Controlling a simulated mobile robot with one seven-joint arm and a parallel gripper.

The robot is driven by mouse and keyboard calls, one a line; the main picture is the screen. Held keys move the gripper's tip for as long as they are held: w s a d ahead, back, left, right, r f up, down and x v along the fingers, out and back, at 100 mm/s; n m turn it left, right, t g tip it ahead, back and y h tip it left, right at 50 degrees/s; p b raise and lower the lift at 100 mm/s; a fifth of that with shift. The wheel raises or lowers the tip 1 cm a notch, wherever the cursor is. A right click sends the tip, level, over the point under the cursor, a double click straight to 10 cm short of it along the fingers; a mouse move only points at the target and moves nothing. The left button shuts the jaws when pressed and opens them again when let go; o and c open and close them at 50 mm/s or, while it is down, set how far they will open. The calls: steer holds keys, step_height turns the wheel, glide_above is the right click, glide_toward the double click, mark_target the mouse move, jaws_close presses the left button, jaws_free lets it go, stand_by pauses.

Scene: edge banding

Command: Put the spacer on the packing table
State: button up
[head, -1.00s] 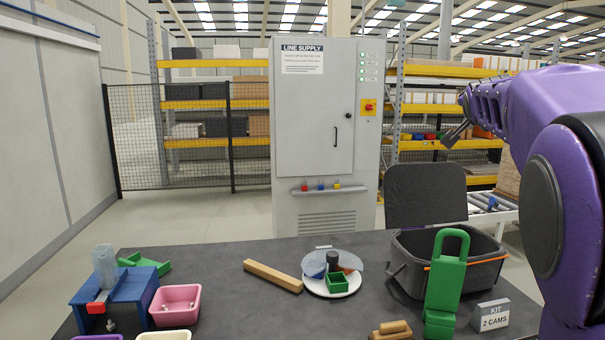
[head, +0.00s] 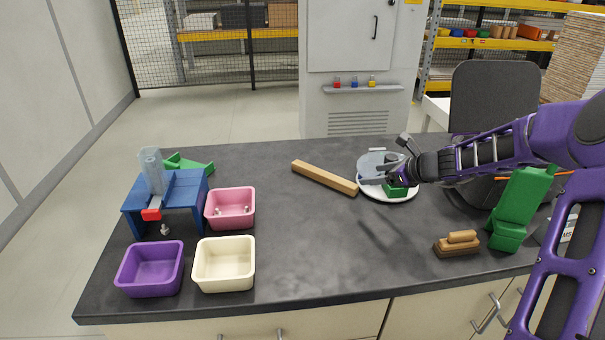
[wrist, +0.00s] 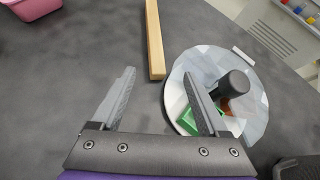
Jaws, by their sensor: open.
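No part is labelled as the spacer, and I cannot tell which piece it is. A plain wooden bar (head: 324,178) lies on the dark table (head: 300,245); it also shows ahead of my fingers in the wrist view (wrist: 154,40). My gripper (head: 374,172) is open and empty above the round sectioned turntable. In the wrist view my gripper (wrist: 158,76) has its right finger over the turntable (wrist: 245,95) and its left finger over bare table. A green tray (wrist: 188,122) on the turntable is partly hidden by the right finger.
Pink (head: 230,208), purple (head: 150,268) and cream (head: 224,264) bins stand at the left by a blue stand (head: 180,190). A wooden-handled brush (head: 458,244) and a green upright piece (head: 520,205) are at the right. The table's middle front is clear.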

steer(key=a+m+y, duration=0.1)
steer(key=a, duration=0.2)
steer(key=b, duration=0.1)
glide_toward(324, 174)
steer(key=x, duration=0.3)
steer(key=shift+w+a, duration=0.3)
steer(key=x, duration=0.5)
steer(key=shift+f, duration=0.2)
steer(key=shift+d, duration=0.1)
jaws_close()
